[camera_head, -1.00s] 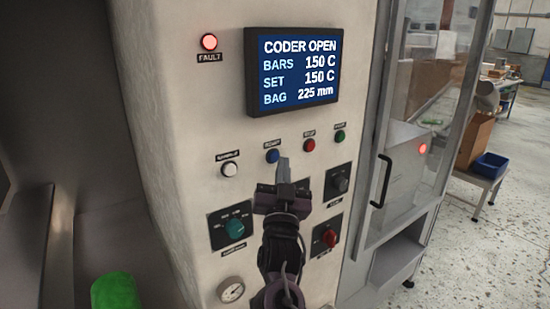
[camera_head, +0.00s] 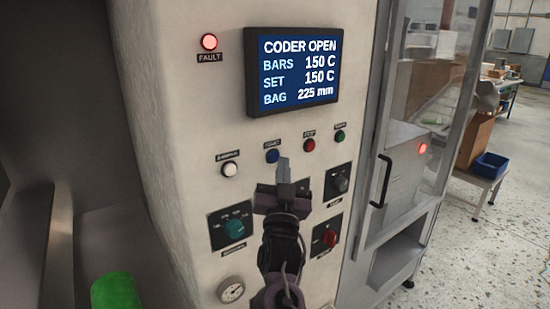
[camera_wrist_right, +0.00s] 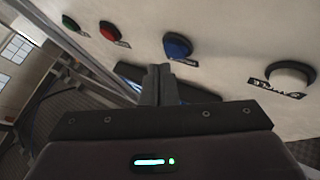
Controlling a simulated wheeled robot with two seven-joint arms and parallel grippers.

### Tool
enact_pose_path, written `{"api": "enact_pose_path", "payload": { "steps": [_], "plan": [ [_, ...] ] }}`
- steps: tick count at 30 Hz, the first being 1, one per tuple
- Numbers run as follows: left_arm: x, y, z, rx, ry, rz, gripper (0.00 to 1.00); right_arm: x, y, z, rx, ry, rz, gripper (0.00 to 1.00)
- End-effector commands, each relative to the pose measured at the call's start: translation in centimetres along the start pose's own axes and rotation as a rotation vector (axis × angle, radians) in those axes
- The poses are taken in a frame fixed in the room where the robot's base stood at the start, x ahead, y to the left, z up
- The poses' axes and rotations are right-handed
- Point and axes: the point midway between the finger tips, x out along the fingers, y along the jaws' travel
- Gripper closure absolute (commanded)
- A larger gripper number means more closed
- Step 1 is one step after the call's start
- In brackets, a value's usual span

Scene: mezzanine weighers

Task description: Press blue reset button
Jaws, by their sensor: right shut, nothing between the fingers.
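The blue reset button (camera_head: 272,156) is on the pale machine panel, below the screen, between a white and a red button. It also shows in the right wrist view (camera_wrist_right: 177,46), just above and beyond my fingertips. My right gripper (camera_head: 283,160) is shut and empty, its tips just below and right of the blue button in the head view. In the right wrist view the closed fingers (camera_wrist_right: 158,72) point toward the panel, close under the button. I cannot tell whether they touch it. My left gripper is not in view.
A white button (camera_head: 230,170), a red button (camera_head: 309,145) and a green button (camera_head: 340,136) flank it. The screen (camera_head: 292,71) reads CODER OPEN; the FAULT lamp (camera_head: 209,42) glows red. A glazed door's handle (camera_head: 381,181) is right.

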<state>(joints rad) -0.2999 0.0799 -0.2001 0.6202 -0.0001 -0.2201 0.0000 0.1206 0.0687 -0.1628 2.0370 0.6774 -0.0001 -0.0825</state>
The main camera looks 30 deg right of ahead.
Motion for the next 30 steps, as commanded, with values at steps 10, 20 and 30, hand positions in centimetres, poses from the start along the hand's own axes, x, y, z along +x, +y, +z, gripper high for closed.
{"api": "enact_pose_path", "payload": {
  "steps": [10,20,30],
  "plan": [
    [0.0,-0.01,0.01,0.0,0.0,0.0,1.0,0.04,-0.03,0.02,0.0,0.0,0.0,1.0],
    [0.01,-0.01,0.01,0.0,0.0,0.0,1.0,0.6,-0.45,0.42,0.0,0.0,0.0,1.0],
    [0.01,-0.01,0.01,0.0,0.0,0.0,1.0,0.63,-0.46,0.43,0.0,0.0,0.0,1.0]
  ]
}}
